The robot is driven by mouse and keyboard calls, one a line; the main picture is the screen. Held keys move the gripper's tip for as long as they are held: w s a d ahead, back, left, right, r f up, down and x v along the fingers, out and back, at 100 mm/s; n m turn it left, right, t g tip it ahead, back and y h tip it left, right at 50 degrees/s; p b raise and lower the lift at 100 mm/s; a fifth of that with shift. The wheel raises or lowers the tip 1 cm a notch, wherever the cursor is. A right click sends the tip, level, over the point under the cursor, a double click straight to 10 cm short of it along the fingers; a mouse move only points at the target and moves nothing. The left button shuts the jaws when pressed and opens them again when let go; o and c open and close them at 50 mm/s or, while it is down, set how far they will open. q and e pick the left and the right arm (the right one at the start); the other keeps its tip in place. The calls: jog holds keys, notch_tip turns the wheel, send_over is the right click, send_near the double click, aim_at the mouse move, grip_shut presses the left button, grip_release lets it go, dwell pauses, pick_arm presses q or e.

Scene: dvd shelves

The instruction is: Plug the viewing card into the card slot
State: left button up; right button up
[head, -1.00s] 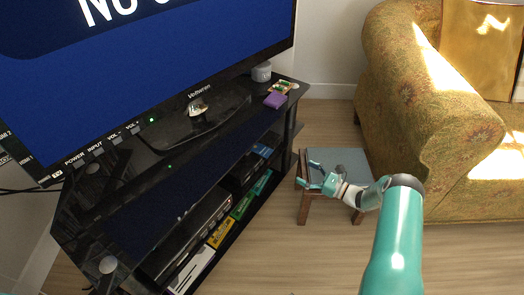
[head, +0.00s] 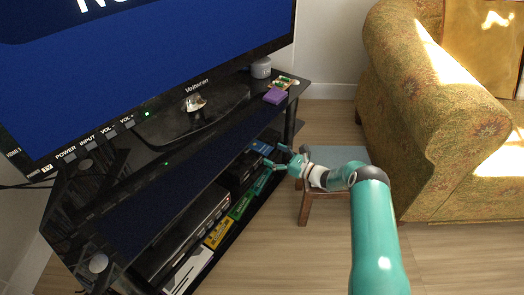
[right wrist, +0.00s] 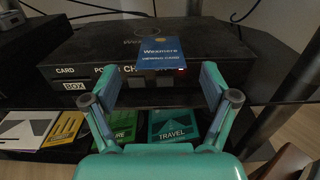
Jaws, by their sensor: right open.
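The blue viewing card (right wrist: 163,54) lies on top of a black box (right wrist: 90,50) in the right wrist view, at its front edge. In the head view it is a small blue patch (head: 262,147) on the shelf below the TV top. My left gripper is not in view.
Green cases (right wrist: 172,125) and a yellow case (right wrist: 63,130) lie on the shelf below the box. The black stand's post (right wrist: 285,80) rises close on the right. A stool (head: 345,157) and an armchair (head: 430,110) stand right of the stand.

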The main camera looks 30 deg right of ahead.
jog(key=shift+w+a, duration=0.1)
jog(key=shift+w, duration=0.15)
jog(key=c, duration=0.8)
